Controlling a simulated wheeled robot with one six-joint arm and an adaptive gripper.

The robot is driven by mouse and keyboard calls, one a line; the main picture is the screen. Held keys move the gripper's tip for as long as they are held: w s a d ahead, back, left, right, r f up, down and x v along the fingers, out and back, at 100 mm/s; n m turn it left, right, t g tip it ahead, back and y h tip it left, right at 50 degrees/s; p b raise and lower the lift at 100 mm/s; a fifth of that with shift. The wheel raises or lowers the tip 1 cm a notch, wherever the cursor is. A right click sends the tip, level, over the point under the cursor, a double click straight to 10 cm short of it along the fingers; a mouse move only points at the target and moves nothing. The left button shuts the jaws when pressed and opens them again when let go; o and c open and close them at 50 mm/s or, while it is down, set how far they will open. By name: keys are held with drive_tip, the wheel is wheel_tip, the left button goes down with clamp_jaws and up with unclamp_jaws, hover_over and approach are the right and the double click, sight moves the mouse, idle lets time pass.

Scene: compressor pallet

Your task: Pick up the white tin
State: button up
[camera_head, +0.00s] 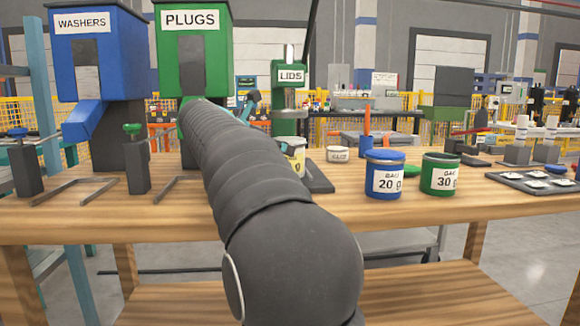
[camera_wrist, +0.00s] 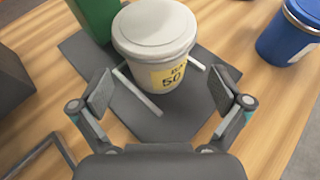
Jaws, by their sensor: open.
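The white tin (camera_wrist: 155,45) has a pale lid and a yellow label with a number that looks like 50. It stands upright on a dark grey plate (camera_wrist: 205,113) in the wrist view. In the head view the tin (camera_head: 294,160) is partly hidden behind my arm. My gripper (camera_wrist: 164,92) is open in the wrist view, its two fingers spread on the near side of the tin. The fingers appear apart from the tin, with nothing held between them. In the head view my arm hides the gripper.
A blue tin (camera_head: 385,175) and a green tin (camera_head: 439,175) stand to the right on the wooden table (camera_head: 340,215). Blue washers (camera_head: 100,60) and green plugs (camera_head: 193,50) dispensers stand at the left. A green lids stand (camera_head: 290,110) is behind. A grey tray (camera_head: 538,183) lies far right.

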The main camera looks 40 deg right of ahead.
sight(297, 163)
drive_tip(key=shift+r+x, duration=0.2)
drive_tip(key=shift+x, duration=1.55)
drive_tip(key=shift+r+x, duration=0.2)
drive_tip(key=shift+x, duration=1.55)
drive_tip(key=shift+w+d, duration=0.1)
drive_tip(key=shift+w, duration=0.1)
drive_tip(key=c, duration=1.1)
drive_tip(key=shift+r, duration=0.2)
